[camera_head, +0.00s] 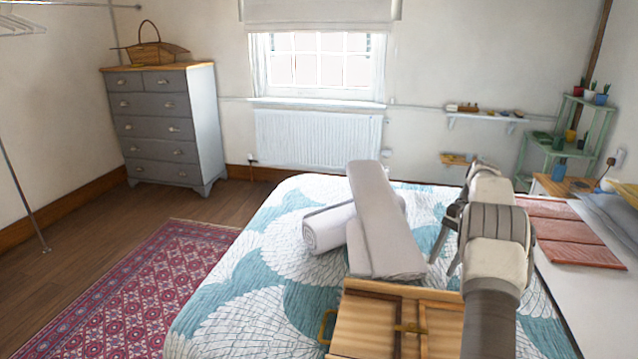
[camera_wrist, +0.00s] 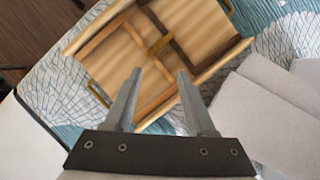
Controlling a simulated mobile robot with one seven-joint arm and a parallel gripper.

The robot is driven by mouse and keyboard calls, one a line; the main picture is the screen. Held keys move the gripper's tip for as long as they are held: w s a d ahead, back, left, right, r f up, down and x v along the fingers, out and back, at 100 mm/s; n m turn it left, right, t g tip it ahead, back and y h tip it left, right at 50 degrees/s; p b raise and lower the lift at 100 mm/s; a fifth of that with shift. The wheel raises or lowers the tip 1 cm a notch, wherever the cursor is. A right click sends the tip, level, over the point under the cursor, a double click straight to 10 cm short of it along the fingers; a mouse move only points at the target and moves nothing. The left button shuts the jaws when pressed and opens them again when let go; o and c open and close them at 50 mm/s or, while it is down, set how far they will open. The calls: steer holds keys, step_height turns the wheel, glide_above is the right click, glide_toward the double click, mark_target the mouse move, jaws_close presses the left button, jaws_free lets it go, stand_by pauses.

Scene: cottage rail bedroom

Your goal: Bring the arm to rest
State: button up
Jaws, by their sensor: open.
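My arm reaches over the bed from the lower right of the head view. My gripper (camera_head: 446,245) hangs above the bed, to the right of the grey towels and beyond the wooden tray. In the wrist view my gripper (camera_wrist: 159,75) has its two fingers apart with nothing between them. The wooden tray (camera_wrist: 222,68) lies beyond the fingertips there, with crossed dividers and brass-coloured handles. My arm hides part of the tray's right side in the head view.
The bed (camera_head: 225,285) has a teal and white quilt. Folded and rolled grey towels (camera_head: 385,230) lie on it. A white surface with reddish folded cloths (camera_head: 570,235) stands close on the right. A grey dresser (camera_head: 165,125) stands far left; open floor and a red rug (camera_head: 150,290) lie left.

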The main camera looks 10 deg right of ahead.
steer(key=s+a+r+n+t+h+p, duration=0.1)
steer(key=s+a+r+n+h, duration=0.2)
steer(key=a+r, duration=0.7)
steer(key=s+a+r+n+t+p, duration=0.2)
steer(key=s+a+r+n, duration=0.15)
steer(key=a+r, duration=0.75)
steer(key=s+a+n+t+p, duration=0.1)
steer(key=s+a, duration=0.4)
steer(key=s, duration=0.6)
steer(key=s+a+r+n+t+h+p, duration=0.1)
steer(key=s+a+n+t, duration=0.2)
steer(key=s, duration=0.8)
steer(key=a+n, duration=0.2)
steer(key=n, duration=0.1)
steer(key=shift+a+r, duration=0.2)
steer(key=shift+r, duration=0.05)
